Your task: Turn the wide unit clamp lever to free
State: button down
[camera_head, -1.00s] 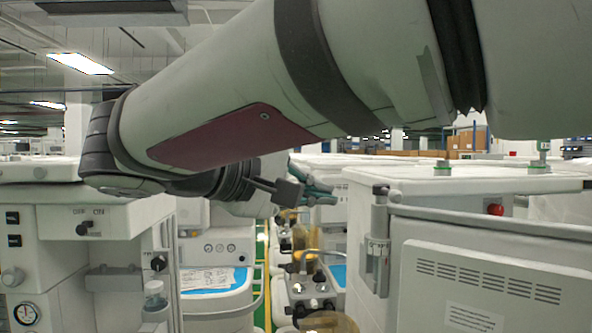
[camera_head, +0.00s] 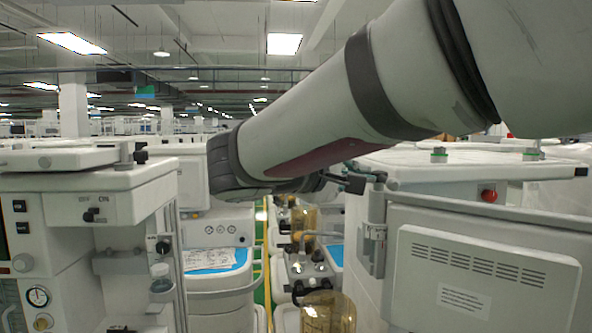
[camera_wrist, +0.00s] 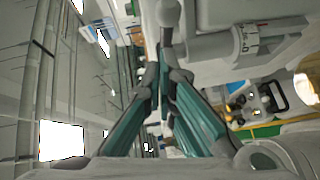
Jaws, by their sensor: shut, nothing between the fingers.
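The wide unit's clamp is an upright grey cylinder (camera_head: 374,240) with a small label, on the near corner of the right-hand white unit (camera_head: 460,215). In the wrist view the clamp body (camera_wrist: 212,48) lies sideways at the upper right. A grey ball-ended lever (camera_wrist: 168,13) shows at its left end, ahead of my fingertips. My gripper (camera_wrist: 165,78) has teal fingers, shut and empty. In the head view my gripper (camera_head: 350,178) is small, close to the clamp's top and partly hidden by my arm. I cannot tell whether the fingertips touch the lever.
A white cart (camera_head: 110,215) with knobs and a gauge stands at left. A smaller unit with a blue top (camera_head: 215,258) and amber jars (camera_head: 330,312) stand in the middle. A grey rail (camera_head: 490,216) runs along the right unit's front, and a red knob (camera_head: 489,195) sits above it.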

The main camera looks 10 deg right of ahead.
aim_at(385, 178)
jog(key=shift+d+f, duration=0.2)
jog(key=shift+d, duration=0.45)
jog(key=shift+s+d+f+b, duration=0.1)
jog(key=shift+s+d+b, duration=0.05)
jog(key=shift+d+b, duration=0.3)
jog(key=shift+s+d+f+b, duration=0.1)
jog(key=shift+s+d+b, duration=0.05)
jog(key=shift+d+b, duration=0.25)
jog(key=shift+s+d, duration=0.1)
jog(key=shift+r, duration=0.1)
